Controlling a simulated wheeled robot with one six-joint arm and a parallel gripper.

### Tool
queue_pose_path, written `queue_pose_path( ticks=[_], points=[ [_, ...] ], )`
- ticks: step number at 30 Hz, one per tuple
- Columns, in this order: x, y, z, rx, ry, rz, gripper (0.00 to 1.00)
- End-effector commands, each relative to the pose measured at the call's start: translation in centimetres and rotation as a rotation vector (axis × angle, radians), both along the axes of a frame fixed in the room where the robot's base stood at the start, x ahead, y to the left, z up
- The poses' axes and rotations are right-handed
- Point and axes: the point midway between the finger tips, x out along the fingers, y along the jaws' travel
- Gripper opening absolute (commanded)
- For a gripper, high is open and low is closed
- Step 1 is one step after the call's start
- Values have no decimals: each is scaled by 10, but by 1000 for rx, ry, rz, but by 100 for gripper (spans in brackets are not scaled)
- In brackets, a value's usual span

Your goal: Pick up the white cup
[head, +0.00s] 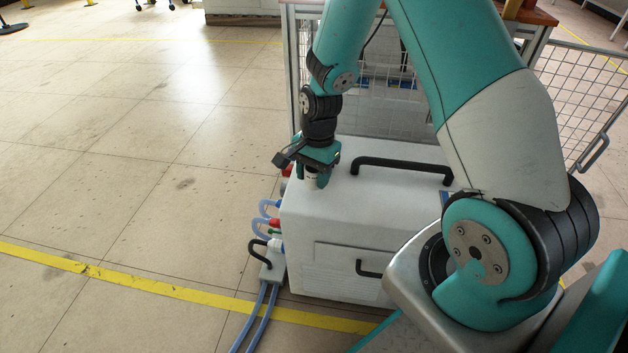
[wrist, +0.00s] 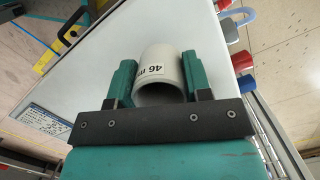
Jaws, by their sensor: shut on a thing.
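The white cup (wrist: 160,66) sits between the two green fingers of my gripper (wrist: 162,82) in the wrist view. Dark print reading "46 m" shows on its side, and its open mouth faces the gripper's palm. My gripper is shut on it. In the head view my gripper (head: 317,178) points down over the left back part of the white heater box (head: 345,215). Only a small pale bit of the cup shows there between the fingers. I cannot tell whether the cup touches the box top.
A black handle (head: 405,163) stands up on the box top, right of my gripper. Blue hoses (head: 262,310) and red fittings line the box's left side. A wire mesh fence (head: 590,110) stands behind at right. The floor at left is open, with a yellow line (head: 150,285).

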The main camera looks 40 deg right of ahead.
Motion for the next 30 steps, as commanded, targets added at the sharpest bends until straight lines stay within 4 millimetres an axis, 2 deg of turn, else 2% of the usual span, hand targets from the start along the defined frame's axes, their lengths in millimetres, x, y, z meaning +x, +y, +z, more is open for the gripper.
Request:
queue_pose_path(
  ticks=[1,6,15,21,30],
  points=[
    [1,0,17,-1,-6,0,20],
    [1,0,61,-1,-6,-1,20],
    [1,0,126,1,-4,-1,20],
    [1,0,151,0,-3,0,20],
    [0,0,173,0,-1,-1,20]
  ],
)
